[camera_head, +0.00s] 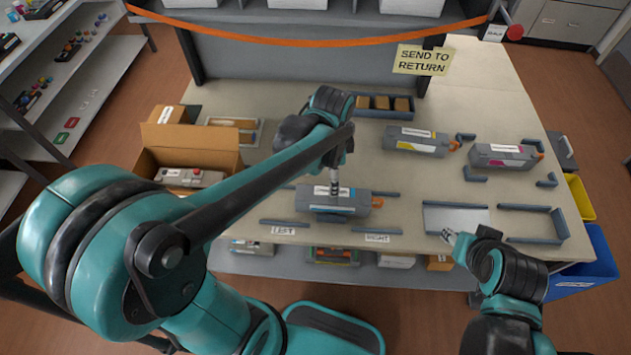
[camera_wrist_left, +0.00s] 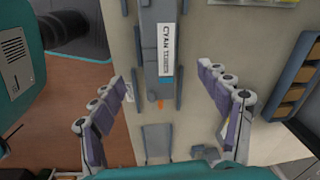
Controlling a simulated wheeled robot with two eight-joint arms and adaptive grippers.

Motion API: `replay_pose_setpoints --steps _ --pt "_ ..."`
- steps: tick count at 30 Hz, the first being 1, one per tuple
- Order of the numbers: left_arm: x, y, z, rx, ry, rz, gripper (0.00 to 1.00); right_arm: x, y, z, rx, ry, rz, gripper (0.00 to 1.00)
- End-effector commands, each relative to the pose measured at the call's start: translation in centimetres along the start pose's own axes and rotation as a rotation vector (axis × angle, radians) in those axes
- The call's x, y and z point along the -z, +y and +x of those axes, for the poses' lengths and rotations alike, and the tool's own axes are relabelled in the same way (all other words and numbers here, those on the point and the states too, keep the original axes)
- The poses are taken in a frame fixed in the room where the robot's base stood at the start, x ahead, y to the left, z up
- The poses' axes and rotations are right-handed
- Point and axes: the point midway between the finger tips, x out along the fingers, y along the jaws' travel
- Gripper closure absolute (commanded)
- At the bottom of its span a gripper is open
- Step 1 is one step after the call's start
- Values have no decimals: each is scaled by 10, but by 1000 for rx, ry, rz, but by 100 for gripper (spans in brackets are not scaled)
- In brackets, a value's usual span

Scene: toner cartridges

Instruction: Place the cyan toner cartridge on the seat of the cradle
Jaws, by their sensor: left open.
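The cyan toner cartridge (camera_head: 350,202) is a grey block with a white label, a cyan patch and an orange tip pointing right. It lies between low rails above the LEFT and RIGHT labels; the left wrist view also shows it (camera_wrist_left: 165,28). My left gripper (camera_head: 335,180) is over it, fingers open (camera_wrist_left: 162,76) and apart from its sides. A light plate between low rails (camera_head: 456,216), apparently the cradle seat, is bare, right of the cartridge; it also shows in the left wrist view (camera_wrist_left: 157,141). My right gripper (camera_head: 448,237) is by its front edge; its jaw state is unclear.
A yellow-marked cartridge (camera_head: 417,140) and a magenta-marked cartridge (camera_head: 500,155) stand at the back right. An empty railed bay (camera_head: 533,240) is at the far right. An open cardboard box (camera_head: 190,140) is at left, a divided tray (camera_head: 371,113) at the back.

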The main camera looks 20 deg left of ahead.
Motion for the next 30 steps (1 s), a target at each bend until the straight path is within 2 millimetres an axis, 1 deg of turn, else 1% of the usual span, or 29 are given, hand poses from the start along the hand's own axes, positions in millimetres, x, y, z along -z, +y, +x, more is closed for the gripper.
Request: replay_pose_setpoints --steps 1,3,6,9,12,15,20,28,30 --pt "-9 7 -10 34 23 -86 24 0 0 0 0 0 0 60" --pt "-20 15 -24 92 69 -235 24 0 0 0 0 0 0 60" --pt "-36 26 -40 166 151 -457 24 0 0 0 0 0 0 60" --pt "-50 38 -50 224 245 -664 24 0 0 0 0 0 0 60" --pt "-60 47 -56 263 334 -838 24 0 0 0 0 0 0 60" --pt "-68 53 -58 284 406 -963 24 0 0 0 0 0 0 60" --pt "-73 57 -59 296 465 -1061 24 0 0 0 0 0 0 60" --pt "-73 57 -59 296 472 -1072 24 0 0 0 0 0 0 60" --pt "-73 57 -56 296 472 -1071 24 -2 0 2 0 0 0 60"
